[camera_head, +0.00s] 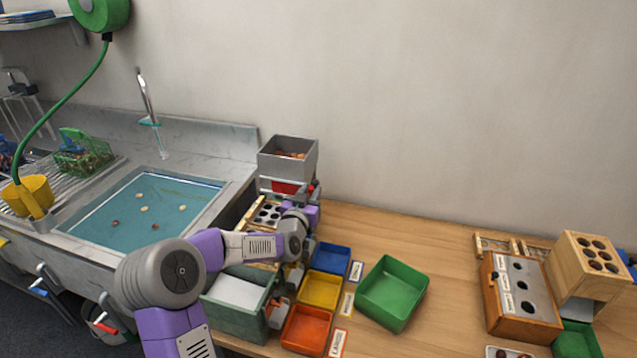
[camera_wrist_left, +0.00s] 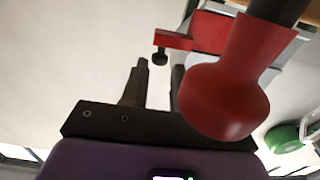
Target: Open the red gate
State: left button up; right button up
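The red gate (camera_head: 283,187) is on the front of a grey hopper (camera_head: 288,158) at the back of the bench, with brown chestnuts inside the hopper. In the left wrist view the red gate (camera_wrist_left: 210,32) has a red tab with a small black peg. My left gripper (camera_head: 313,194) is beside the gate, small and partly hidden in the head view. In the left wrist view my left gripper (camera_wrist_left: 160,68) has its fingers apart, with the peg just beyond the gap. A large red knob (camera_wrist_left: 225,98) hides much of one finger. My right gripper is not visible.
A perforated sorter (camera_head: 268,214) stands below the hopper. Blue (camera_head: 343,258), yellow (camera_head: 334,291) and orange trays (camera_head: 323,331) line the bench, with a green tray (camera_head: 411,303) beside them. A water-filled sink (camera_head: 133,232) is left. Bare wood lies right of the hopper.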

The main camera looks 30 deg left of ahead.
aim_at(315, 185)
pick_arm(q)
jog(key=shift+x, duration=2.55)
jog(key=shift+d, duration=0.1)
grip_shut()
jog(key=shift+d, duration=0.1)
